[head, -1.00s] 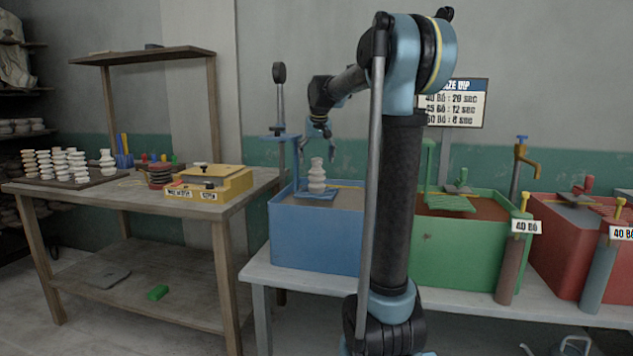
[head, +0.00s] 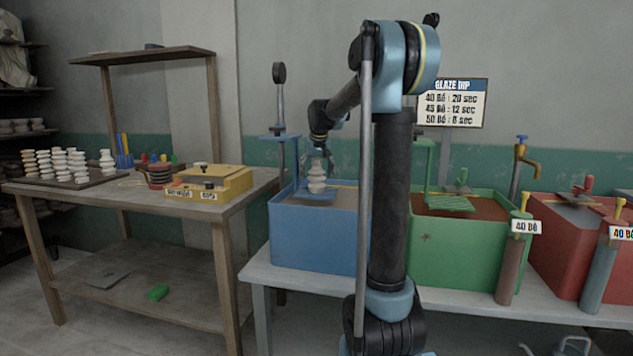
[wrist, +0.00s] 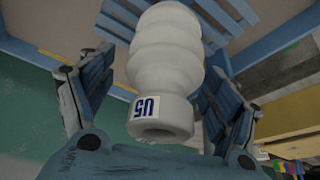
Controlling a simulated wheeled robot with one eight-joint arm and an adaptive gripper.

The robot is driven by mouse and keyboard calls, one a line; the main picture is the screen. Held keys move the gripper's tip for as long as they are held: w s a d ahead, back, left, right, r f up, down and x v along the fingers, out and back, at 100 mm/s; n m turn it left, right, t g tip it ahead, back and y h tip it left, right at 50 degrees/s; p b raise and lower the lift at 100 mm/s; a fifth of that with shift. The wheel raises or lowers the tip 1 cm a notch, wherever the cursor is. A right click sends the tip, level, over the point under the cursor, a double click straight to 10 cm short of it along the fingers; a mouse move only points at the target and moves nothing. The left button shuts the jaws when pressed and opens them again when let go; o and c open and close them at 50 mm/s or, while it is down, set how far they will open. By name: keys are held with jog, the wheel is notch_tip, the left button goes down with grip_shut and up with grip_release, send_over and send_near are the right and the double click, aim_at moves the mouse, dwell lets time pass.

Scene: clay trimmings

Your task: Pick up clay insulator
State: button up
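The clay insulator (head: 316,184) is white and ribbed. It stands upright on a blue slatted platform (head: 316,197) over the blue tank (head: 318,238). In the wrist view the insulator (wrist: 165,55) fills the middle, with a small blue-lettered label near its open end. My gripper (head: 319,157) is at the insulator's top from above. In the wrist view my gripper (wrist: 158,85) has one finger on each side of the insulator. The fingers are spread, with a clear gap on the left; contact on the right cannot be made out.
A green tank (head: 455,255) and a red tank (head: 560,250) stand to the right on the same bench. A wooden table (head: 125,205) at left holds several small white insulators (head: 55,163) and a yellow box (head: 210,182). A post stands behind the blue tank.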

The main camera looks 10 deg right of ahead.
jog(key=c, duration=1.7)
jog(key=shift+r, duration=0.1)
jog(key=shift+c, duration=0.2)
